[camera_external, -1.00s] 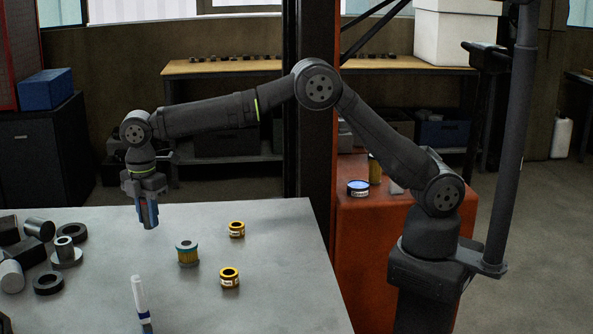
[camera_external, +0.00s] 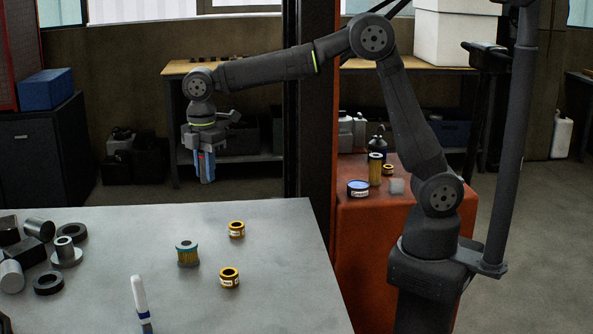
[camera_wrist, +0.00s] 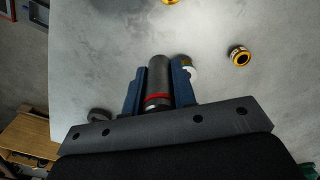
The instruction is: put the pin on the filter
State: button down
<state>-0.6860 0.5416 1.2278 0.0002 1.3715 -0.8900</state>
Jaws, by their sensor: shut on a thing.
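My gripper (camera_external: 205,175) is above the far side of the grey table in the external view, pointing down. In the wrist view, its blue fingers (camera_wrist: 160,84) are shut on the pin (camera_wrist: 159,75), a dark grey cylinder with a red band near its lower end in the picture. In the external view the fingers mostly hide the pin.
Two yellow-and-black rings (camera_external: 236,230) (camera_external: 229,278) lie right of the teal-topped filter. A white marker (camera_external: 139,296) stands at the table's front. Several grey metal parts (camera_external: 66,253) crowd the left side. A blue-topped can (camera_external: 358,188) is on the red cabinet (camera_external: 362,255).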

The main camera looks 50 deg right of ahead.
jog(key=shift+s+a+f, duration=0.15)
jog(key=shift+s+a, duration=0.05)
jog(key=shift+s, duration=0.05)
send_over(186, 243)
notch_tip(186, 243, down, 7)
jog(key=shift+r, duration=0.15)
jog(key=shift+f, duration=1.95)
jog(key=shift+f, duration=0.1)
jog(key=c, duration=1.2)
grip_release()
jog(key=shift+d, duration=0.1)
notch_tip(186, 243, up, 12)
jog(key=shift+r, duration=0.1)
